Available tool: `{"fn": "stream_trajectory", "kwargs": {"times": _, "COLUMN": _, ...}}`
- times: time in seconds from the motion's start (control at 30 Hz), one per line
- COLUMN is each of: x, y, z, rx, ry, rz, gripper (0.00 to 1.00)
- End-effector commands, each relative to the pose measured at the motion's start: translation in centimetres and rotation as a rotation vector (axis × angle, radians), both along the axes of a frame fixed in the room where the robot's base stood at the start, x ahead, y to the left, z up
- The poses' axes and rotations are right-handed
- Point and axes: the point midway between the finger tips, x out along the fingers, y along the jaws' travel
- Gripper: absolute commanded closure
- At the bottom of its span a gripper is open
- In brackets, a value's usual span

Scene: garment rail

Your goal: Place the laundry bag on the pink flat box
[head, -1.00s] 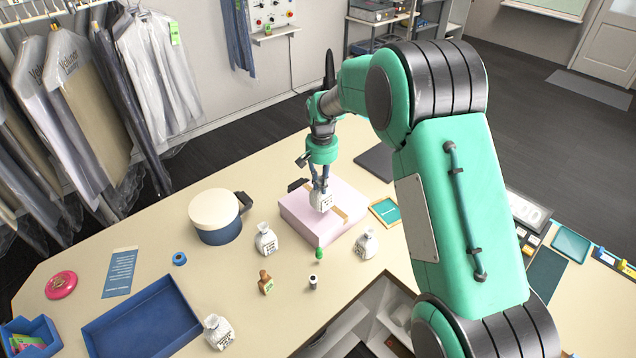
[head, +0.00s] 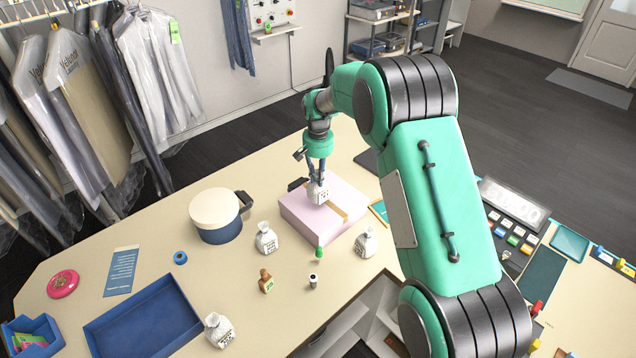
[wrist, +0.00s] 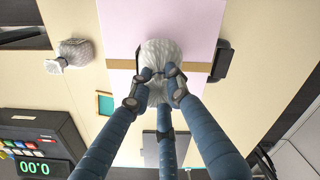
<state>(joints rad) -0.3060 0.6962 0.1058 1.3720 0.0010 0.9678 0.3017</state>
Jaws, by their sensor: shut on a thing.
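My gripper (head: 318,182) is shut on a white laundry bag (head: 318,195) with dark print. The bag is over the top of the pink flat box (head: 298,213), near its middle. In the wrist view the fingers close around the neck of the bag (wrist: 156,56), with the pink box (wrist: 190,18) and its tan band behind it. I cannot tell whether the bag's base touches the box. Three similar bags stand on the table: one left of the box (head: 265,239), one right of it (head: 366,242), one by the blue tray (head: 219,330).
A round cream-and-blue box (head: 216,216) stands left of the pink box. A small brown bottle (head: 266,281), a green item (head: 319,253) and a dark spool (head: 313,281) stand in front of it. A blue tray (head: 145,318) lies at the front left. Garments hang at the left.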

Motion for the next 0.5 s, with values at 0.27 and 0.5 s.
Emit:
{"fn": "stream_trajectory", "kwargs": {"times": 0.27, "x": 0.0, "y": 0.0, "z": -2.4, "rx": 0.000, "ry": 0.000, "rz": 0.000, "gripper": 1.00}}
{"fn": "stream_trajectory", "kwargs": {"times": 0.5, "x": 0.0, "y": 0.0, "z": -2.6, "rx": 0.000, "ry": 0.000, "rz": 0.000, "gripper": 1.00}}
